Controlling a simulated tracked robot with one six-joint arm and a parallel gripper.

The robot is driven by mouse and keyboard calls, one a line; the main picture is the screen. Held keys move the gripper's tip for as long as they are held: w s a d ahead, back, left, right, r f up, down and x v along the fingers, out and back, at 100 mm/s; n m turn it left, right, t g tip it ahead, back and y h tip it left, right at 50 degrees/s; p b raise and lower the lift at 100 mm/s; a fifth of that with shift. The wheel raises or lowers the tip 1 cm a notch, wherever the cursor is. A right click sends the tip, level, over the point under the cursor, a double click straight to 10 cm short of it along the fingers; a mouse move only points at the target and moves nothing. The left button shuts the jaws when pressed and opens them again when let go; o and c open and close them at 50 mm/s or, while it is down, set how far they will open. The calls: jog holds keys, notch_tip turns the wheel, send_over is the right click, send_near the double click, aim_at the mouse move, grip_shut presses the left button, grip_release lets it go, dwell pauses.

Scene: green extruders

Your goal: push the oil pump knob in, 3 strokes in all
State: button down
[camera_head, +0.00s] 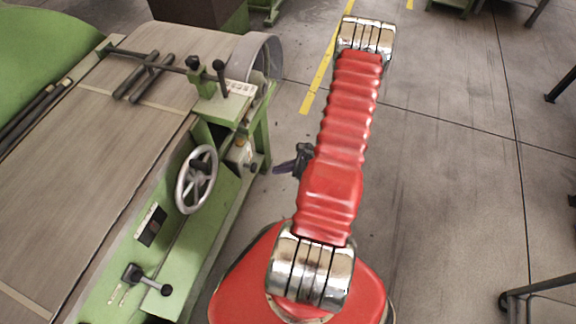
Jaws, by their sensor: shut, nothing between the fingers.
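My gripper (284,167) is dark with a purplish tip and shows partly from behind my red arm. It points left toward the green machine, and its fingers look closed with nothing between them. A small dark knob (253,167) sits on a pale box (240,153) at the machine's near right end, below the clear round guard. It may be the oil pump knob, but it is too small to be sure. A gap shows in the picture between it and my gripper tip; whether the knob is in or out cannot be told.
The green machine (226,187) fills the left, with a grey handwheel (196,180), a black-knobbed lever (148,280) and upper levers (219,72) sticking out. Grey floor (440,180) is open to the right. A metal frame (540,288) stands at the lower right.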

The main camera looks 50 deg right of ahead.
aim_at(250, 167)
jog(key=shift+w+a+f, duration=0.15)
jog(key=shift+w+a, duration=0.25)
jog(key=shift+w, duration=0.45)
jog(key=shift+w+a+f, duration=0.2)
jog(key=shift+w+a, duration=0.25)
jog(key=shift+w, duration=0.45)
jog(key=shift+w+a+f, duration=0.15)
jog(key=shift+w+a, duration=0.25)
jog(key=shift+w, duration=0.45)
